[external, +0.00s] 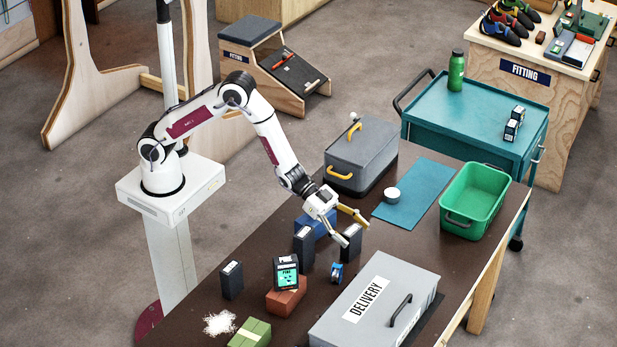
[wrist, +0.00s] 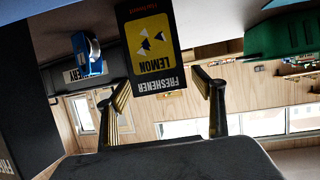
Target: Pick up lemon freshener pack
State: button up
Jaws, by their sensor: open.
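The lemon freshener pack (wrist: 152,45) is a black box with a yellow panel. It appears upside down in the wrist view, straight ahead between my two fingers. In the external view, a dark upright box (external: 351,245) at my fingertips appears to be this pack; its label is not readable there. My gripper (external: 354,228) is open, with its yellow-padded fingers low over the table. In the wrist view my gripper (wrist: 160,90) has nothing between its pads, and the pack appears just beyond them. I cannot tell whether a finger touches it.
Another dark pack (external: 304,247) stands close to the left. A pack with a mint label (external: 286,272) stands on a red-brown block (external: 286,300). The grey delivery box (external: 405,285) and green bin (external: 475,195) are to the right.

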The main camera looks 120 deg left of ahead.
jog(key=shift+c, duration=0.4)
jog(key=c, duration=1.5)
jog(key=shift+r, duration=0.1)
jog(key=shift+r, duration=4.95)
